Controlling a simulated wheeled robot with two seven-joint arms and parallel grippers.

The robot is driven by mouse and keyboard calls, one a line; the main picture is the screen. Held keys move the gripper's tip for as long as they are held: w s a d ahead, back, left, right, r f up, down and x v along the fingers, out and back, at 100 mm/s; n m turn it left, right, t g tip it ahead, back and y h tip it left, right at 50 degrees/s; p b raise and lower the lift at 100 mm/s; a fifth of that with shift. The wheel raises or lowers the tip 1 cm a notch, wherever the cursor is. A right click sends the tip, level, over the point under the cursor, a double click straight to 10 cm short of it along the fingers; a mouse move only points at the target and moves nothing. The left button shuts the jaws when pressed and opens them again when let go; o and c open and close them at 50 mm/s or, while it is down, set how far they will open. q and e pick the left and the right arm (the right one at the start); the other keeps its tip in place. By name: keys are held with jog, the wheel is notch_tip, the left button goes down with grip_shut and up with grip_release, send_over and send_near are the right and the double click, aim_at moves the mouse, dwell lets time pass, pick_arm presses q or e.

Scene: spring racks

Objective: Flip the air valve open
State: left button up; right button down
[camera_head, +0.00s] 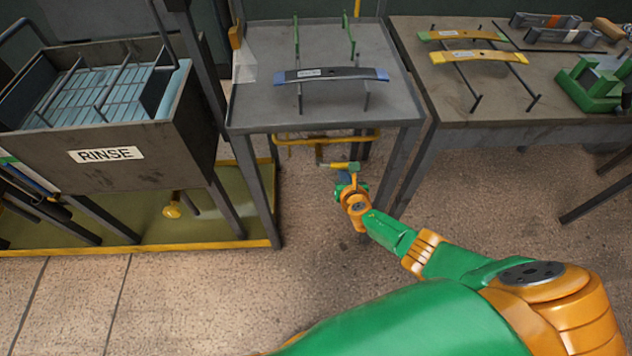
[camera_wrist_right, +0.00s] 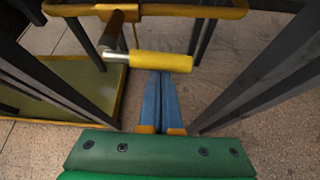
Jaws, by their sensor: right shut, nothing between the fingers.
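The air valve's yellow lever (camera_head: 345,166) shows below the front edge of the middle table. In the right wrist view the lever (camera_wrist_right: 160,62) lies sideways, joined at its left end to a silver stub near a dark pipe (camera_wrist_right: 112,32). My right gripper (camera_head: 345,177) is at the lever in the head view. Its blue fingers (camera_wrist_right: 166,76) are shut and empty, with their tips at or just under the lever's yellow sleeve; I cannot tell whether they touch. My left gripper is not in view.
A yellow rail (camera_wrist_right: 160,10) runs above the lever under the middle table (camera_head: 345,113), with table legs on both sides. A dark leaf spring (camera_head: 330,75) lies on that table. The rinse tank (camera_head: 60,150) stands left, the right table (camera_head: 470,110) right. Open floor lies in front.

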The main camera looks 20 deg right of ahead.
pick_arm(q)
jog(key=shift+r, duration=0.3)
pick_arm(e)
jog(key=shift+r, duration=0.25)
